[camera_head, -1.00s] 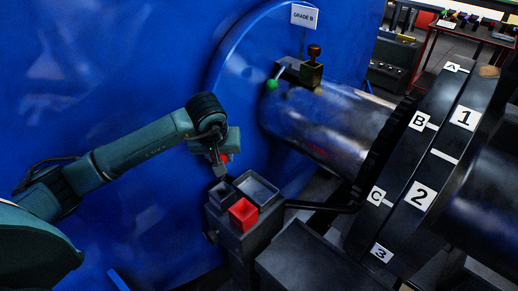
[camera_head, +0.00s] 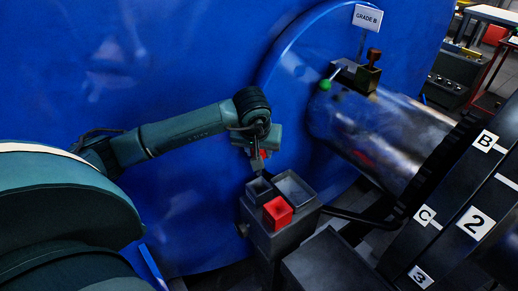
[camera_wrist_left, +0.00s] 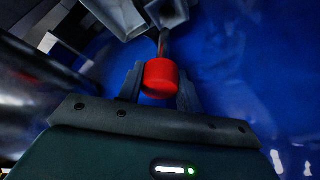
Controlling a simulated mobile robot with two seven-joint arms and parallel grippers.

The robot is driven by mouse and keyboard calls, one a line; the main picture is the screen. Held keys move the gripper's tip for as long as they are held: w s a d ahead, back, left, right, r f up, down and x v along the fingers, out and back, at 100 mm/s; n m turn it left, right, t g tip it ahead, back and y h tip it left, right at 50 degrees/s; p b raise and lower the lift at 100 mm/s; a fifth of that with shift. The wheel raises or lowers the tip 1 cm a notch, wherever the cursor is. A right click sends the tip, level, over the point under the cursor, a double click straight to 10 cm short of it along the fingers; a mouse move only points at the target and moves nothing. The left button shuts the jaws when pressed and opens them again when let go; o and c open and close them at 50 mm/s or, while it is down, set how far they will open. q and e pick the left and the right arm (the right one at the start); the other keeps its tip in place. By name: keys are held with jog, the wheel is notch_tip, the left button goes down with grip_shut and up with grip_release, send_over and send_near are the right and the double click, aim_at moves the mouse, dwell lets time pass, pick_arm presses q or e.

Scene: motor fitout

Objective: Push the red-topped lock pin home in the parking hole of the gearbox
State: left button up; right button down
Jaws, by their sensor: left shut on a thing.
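My left gripper (camera_head: 259,164) is above the tray stand, beside the blue wall. In the left wrist view, its fingers (camera_wrist_left: 160,88) are shut on the red-topped lock pin (camera_wrist_left: 160,77). The pin's red head sits between the fingers, and its thin shank points away from the gripper. A bit of red (camera_head: 263,154) shows at the gripper in the head view. The dark gearbox housing (camera_head: 455,215) with white letter and number labels is at the right. I cannot make out the parking hole. My right gripper is not in view.
The stand below the left gripper holds a grey tray (camera_head: 308,184), a red bin (camera_head: 277,213) and a dark bin (camera_head: 257,185). A shiny shaft (camera_head: 385,135) runs to the gearbox, with a green-knobbed lever (camera_head: 325,85) and a brown-topped block (camera_head: 371,70) above it.

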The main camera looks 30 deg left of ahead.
pick_arm(q)
notch_tip(320, 180, down, 2)
jog(key=shift+f+b, duration=0.1)
jog(key=shift+b, duration=0.55)
jog(key=shift+f+b, duration=0.5)
jog(key=shift+f, duration=0.15)
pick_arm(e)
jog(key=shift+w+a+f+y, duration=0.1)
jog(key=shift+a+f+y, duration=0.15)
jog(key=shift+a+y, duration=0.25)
pick_arm(q)
jog(key=shift+b, duration=0.4)
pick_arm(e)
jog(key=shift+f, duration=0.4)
pick_arm(q)
jog(key=shift+r, duration=0.2)
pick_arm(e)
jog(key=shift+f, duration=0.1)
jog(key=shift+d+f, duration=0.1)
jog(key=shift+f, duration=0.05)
pick_arm(q)
jog(key=shift+f+b, duration=0.15)
jog(key=shift+b, duration=0.2)
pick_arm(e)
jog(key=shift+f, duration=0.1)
